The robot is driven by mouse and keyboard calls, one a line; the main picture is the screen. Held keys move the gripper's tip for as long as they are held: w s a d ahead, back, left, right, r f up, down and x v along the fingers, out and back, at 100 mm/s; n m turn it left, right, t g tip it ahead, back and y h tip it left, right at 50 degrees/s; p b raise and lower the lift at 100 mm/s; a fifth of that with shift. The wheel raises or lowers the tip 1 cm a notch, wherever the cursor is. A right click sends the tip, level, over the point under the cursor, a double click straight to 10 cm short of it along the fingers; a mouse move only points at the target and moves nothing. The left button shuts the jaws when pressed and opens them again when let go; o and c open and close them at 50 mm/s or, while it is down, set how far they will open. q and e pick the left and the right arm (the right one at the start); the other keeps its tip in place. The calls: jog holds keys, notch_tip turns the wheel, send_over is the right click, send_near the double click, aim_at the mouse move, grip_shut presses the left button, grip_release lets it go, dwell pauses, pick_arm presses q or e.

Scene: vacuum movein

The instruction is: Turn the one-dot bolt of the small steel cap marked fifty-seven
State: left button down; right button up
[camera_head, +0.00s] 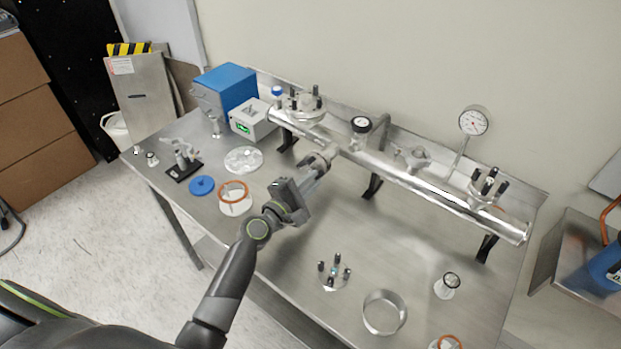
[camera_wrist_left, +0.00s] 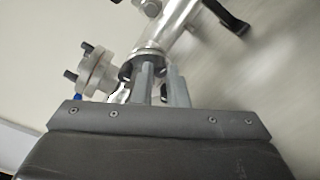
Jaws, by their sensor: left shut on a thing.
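A long polished steel tube (camera_head: 440,190) lies on dark feet along the back of the table. A small steel cap (camera_head: 325,156) sits on its front-facing port. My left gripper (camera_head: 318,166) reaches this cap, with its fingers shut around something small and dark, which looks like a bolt. In the left wrist view the fingers (camera_wrist_left: 162,86) stand against the dark-edged end of the port (camera_wrist_left: 150,58). The fingers hide most of the cap, and I cannot read its number or any dots. My right gripper is not in view.
A loose bolted cap (camera_head: 333,275) and a steel ring (camera_head: 384,313) lie in front.

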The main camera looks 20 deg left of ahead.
pick_arm(q)
jog(key=shift+n, duration=0.8)
jog(key=shift+f+p, duration=0.1)
jog(key=shift+p, duration=0.2)
jog(key=c, duration=1.4)
grip_release()
jog(key=shift+c, duration=0.2)
jog(key=b+v, duration=0.3)
jog(key=v, duration=1.4)
jog(key=shift+s, duration=0.2)
jog(key=shift+a, duration=0.1)
